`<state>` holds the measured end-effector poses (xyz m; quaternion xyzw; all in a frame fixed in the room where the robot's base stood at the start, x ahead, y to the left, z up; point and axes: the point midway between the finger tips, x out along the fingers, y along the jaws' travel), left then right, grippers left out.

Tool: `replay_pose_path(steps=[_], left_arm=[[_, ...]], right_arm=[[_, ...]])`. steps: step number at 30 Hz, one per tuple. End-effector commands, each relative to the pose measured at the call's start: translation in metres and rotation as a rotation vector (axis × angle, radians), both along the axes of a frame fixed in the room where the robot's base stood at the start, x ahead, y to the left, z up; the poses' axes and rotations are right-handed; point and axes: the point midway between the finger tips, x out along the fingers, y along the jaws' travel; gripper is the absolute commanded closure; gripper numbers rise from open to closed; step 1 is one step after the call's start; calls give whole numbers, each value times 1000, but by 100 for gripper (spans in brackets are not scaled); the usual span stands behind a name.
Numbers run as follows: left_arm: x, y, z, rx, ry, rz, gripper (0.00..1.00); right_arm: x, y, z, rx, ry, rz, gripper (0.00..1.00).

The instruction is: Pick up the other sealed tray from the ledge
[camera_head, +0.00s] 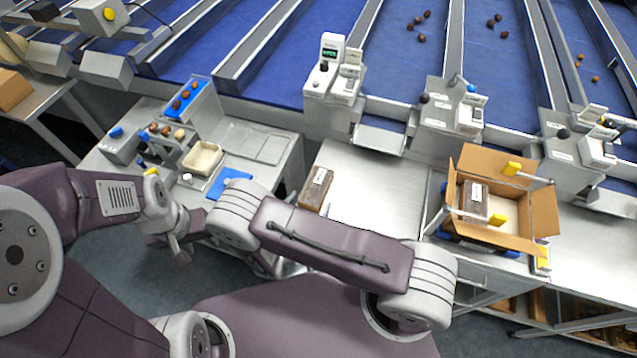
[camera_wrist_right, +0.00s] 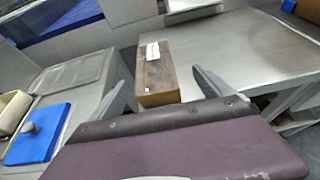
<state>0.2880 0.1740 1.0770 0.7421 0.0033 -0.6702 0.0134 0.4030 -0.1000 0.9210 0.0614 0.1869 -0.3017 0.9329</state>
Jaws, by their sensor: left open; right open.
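A brown sealed tray (camera_head: 315,188) with a white label lies on the metal ledge (camera_head: 375,190), near its left end. It also shows in the right wrist view (camera_wrist_right: 157,80), ahead of my right gripper (camera_wrist_right: 158,65). The two fingers are spread, one to each side of the tray in that view, with nothing between them that I can see held. In the head view my right arm hides that gripper. Another sealed tray (camera_head: 473,204) sits inside the open cardboard box (camera_head: 540,212) at the right. My left gripper (camera_head: 178,247) is open and empty, left of the side table's front.
A side table (camera_head: 255,145) at the left carries a cream tray (camera_head: 203,160), a blue plate (camera_head: 229,180) and a rack of dates (camera_head: 182,97). Weighing units (camera_head: 332,65) line the back. The ledge is bare between tray and box.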

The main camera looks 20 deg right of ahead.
Motion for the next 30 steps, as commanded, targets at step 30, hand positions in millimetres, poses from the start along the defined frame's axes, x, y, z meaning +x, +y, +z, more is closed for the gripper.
replay_pose_path(steps=[30], left_arm=[[0,0,28,0,0,0,58]], right_arm=[[72,-43,-38,0,0,-2,9]])
